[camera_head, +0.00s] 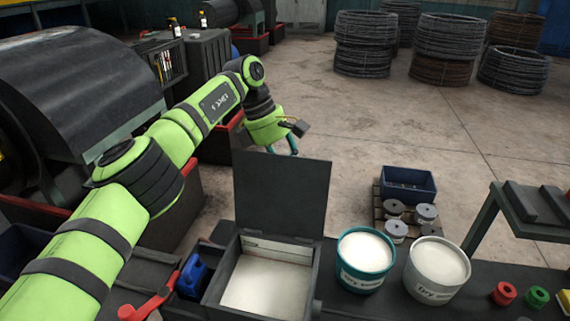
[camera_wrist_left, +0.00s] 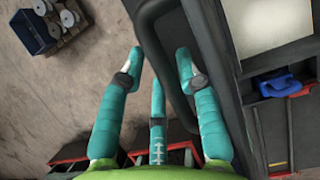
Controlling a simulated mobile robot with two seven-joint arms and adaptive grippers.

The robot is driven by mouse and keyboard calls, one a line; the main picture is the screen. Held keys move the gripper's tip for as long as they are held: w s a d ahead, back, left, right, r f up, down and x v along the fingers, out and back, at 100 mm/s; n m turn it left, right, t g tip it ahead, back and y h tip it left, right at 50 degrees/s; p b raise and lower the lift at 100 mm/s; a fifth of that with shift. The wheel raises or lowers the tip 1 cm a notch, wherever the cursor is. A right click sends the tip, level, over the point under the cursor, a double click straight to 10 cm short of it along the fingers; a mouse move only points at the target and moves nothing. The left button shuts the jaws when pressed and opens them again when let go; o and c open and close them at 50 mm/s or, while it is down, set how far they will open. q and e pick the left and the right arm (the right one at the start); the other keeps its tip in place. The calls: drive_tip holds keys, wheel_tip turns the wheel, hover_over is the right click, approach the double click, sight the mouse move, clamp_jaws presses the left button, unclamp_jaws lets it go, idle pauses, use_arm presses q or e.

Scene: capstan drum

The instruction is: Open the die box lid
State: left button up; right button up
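The die box (camera_head: 314,262) is a dark open-topped box with pale powder (camera_head: 265,284) inside. Its dark lid (camera_head: 282,195) stands upright at the far edge of the box, so the box is open. My left gripper (camera_head: 291,143) is behind the lid's top edge, its fingers partly hidden. In the left wrist view, its teal fingers (camera_wrist_left: 158,62) are spread, with a dark looped handle (camera_wrist_left: 150,45) on the lid between them. I cannot tell whether any finger touches the handle. My right gripper is not in view.
Two tubs of powder, one teal (camera_head: 365,262) and one white (camera_head: 436,270), stand right of the box. A blue jug (camera_head: 193,277) and a red tool (camera_head: 150,302) lie left of it. A large dark drum (camera_head: 80,85) fills the upper left. Open floor lies behind the lid.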

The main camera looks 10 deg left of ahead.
use_arm(q)
drive_tip(key=shift+s+r, duration=0.35)
drive_tip(key=shift+r, duration=0.1)
drive_tip(key=shift+w+r, duration=0.15)
drive_tip(key=shift+v, duration=3.6)
drive_tip(key=shift+s+a, duration=0.1)
drive_tip(key=shift+s, duration=0.15)
